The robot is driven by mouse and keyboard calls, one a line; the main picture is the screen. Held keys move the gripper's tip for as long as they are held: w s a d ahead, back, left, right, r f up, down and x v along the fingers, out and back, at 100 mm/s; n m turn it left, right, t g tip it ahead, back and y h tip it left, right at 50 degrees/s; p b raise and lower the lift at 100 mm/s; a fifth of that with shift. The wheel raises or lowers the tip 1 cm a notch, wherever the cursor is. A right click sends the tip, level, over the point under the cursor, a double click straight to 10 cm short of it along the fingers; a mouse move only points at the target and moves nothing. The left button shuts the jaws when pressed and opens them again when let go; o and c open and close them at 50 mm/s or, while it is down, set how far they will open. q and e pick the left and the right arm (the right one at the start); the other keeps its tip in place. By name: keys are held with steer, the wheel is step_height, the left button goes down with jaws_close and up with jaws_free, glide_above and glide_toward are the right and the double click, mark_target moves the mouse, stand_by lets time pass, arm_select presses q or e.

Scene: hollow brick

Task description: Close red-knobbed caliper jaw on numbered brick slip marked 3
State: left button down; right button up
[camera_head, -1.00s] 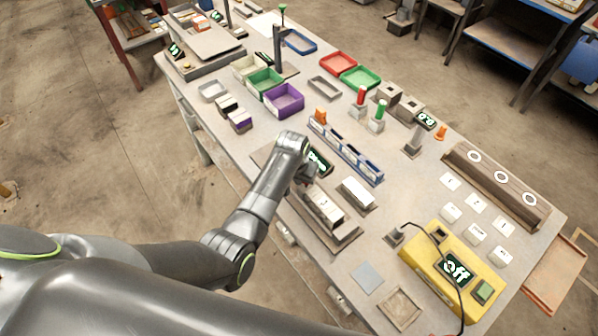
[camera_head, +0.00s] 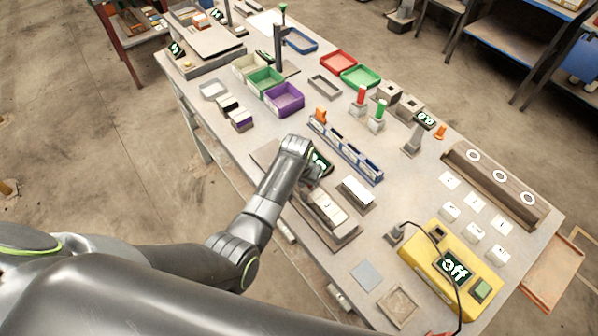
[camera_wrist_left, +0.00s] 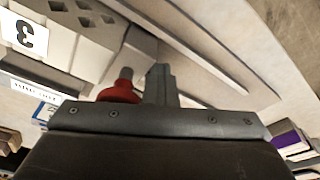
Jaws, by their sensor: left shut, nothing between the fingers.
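The caliper (camera_head: 345,236) lies near the table's front edge, with a pale brick slip (camera_head: 328,208) in it. In the left wrist view the brick slip (camera_wrist_left: 25,32) has a white label marked 3 and several square holes. The caliper's red knob (camera_wrist_left: 122,93) shows just right of the slip, partly hidden by my wrist housing. My left gripper (camera_head: 311,178) is at the caliper's far-left end. Its shut fingers (camera_wrist_left: 160,83) are close beside the red knob; I cannot tell if they touch it. The gap between jaw and slip is unclear. My right gripper is out of view.
A dark display (camera_head: 319,162) stands just behind my left gripper, partly covered. A blue rack (camera_head: 345,153) and a white block (camera_head: 357,191) are to the right. A yellow box (camera_head: 450,267) with a cable stands farther right.

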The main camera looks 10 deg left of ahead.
arm_select(q)
steer(key=shift+f, duration=0.1)
steer(key=shift+w+a, duration=0.55)
steer(key=shift+a, duration=0.05)
steer(key=p+v, duration=0.2)
steer(key=v, duration=0.1)
steer(key=shift+w+p, duration=0.3)
steer(key=shift+p, duration=0.1)
steer(key=shift+r, duration=0.6)
steer(key=v, duration=0.4)
steer(key=shift+w+r, duration=0.1)
steer(key=shift+w, duration=0.35)
